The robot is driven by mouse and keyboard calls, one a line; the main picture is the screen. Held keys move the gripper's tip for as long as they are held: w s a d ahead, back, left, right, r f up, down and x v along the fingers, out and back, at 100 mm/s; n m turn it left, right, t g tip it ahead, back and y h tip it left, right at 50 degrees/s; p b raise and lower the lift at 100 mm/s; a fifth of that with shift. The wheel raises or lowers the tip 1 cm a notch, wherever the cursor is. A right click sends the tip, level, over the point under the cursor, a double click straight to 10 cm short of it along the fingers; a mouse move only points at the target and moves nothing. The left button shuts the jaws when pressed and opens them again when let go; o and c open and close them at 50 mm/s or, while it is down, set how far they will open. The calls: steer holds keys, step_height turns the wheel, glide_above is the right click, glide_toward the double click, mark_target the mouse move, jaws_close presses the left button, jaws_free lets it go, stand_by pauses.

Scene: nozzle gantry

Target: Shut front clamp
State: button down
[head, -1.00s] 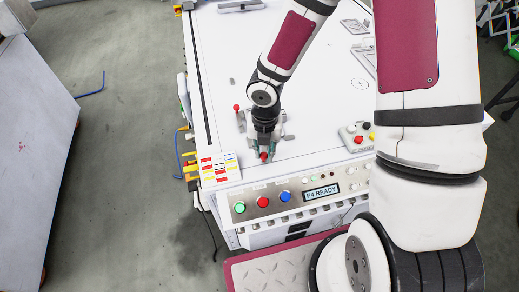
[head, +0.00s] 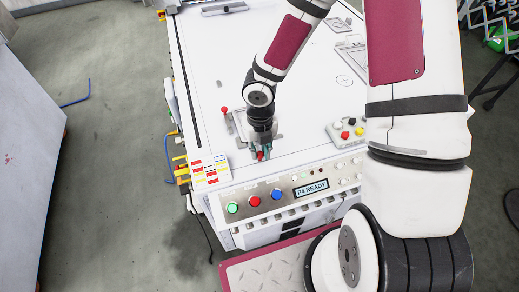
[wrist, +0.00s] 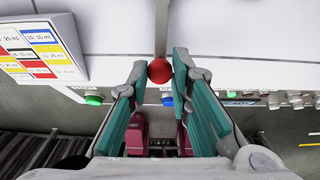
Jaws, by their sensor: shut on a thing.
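The front clamp's red ball knob (head: 260,155) is low at the front of the white table top, near the control panel. My gripper (head: 262,149) points down and is shut on this knob. In the wrist view the red knob (wrist: 160,70) sits between the tips of the teal finger pads, with a thin grey rod running up from it. The gripper hides most of the clamp body. A second red knob (head: 224,110) stands upright on its own lever, behind and to the left.
The control panel (head: 300,194) with green, red and blue buttons and a "P4 READY" display runs along the front edge. A colour label card (head: 208,171) is at the left corner. A small button box (head: 347,132) stands right of the gripper. The table top behind is largely clear.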

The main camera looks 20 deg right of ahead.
steer(key=shift+d, duration=0.1)
steer(key=c, duration=1.4)
jaws_free()
steer(key=shift+c, duration=0.2)
step_height(320, 180, up, 12)
